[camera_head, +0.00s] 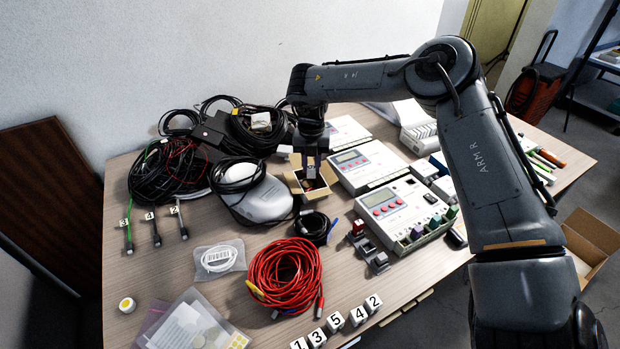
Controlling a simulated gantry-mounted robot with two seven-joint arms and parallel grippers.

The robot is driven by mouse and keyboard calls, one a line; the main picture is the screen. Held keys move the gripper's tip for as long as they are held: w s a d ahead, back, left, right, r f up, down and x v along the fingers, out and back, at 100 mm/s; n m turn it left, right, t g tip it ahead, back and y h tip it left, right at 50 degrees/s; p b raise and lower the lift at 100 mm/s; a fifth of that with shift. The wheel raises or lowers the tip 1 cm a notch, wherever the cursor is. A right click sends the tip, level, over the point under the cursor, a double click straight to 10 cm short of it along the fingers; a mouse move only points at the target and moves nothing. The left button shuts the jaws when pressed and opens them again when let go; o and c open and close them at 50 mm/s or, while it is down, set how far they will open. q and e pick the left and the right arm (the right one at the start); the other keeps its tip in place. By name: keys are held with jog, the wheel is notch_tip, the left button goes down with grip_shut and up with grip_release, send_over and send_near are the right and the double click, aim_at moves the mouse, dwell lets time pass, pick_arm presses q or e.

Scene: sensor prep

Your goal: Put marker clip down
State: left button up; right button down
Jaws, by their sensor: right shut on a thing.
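My right gripper (311,168) points down just above a small open cardboard box (297,186) in the middle of the table. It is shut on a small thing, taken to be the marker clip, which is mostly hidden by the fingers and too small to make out. Small dark and reddish items show inside the box below the fingertips. I cannot tell whether the held clip touches them. My left gripper is out of view.
Grey devices (403,208) stand right of the box. A white rounded device (262,200) and black cable coils (165,172) lie left. A red cable coil (286,273), small clips (368,250) and numbered blocks (336,321) are nearer the front. Bare table (160,262) shows at left.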

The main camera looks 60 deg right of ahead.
aim_at(310, 167)
jog(key=shift+w+f, duration=0.25)
jog(key=shift+s+f+b, duration=0.1)
jog(key=shift+f+b, duration=0.85)
jog(key=shift+f, duration=0.9)
jog(key=shift+f, duration=0.15)
jog(key=c, duration=1.2)
grip_release()
jog(key=shift+r, duration=0.5)
notch_tip(310, 167, up, 11)
jog(key=p, duration=0.4)
jog(key=shift+r, duration=0.1)
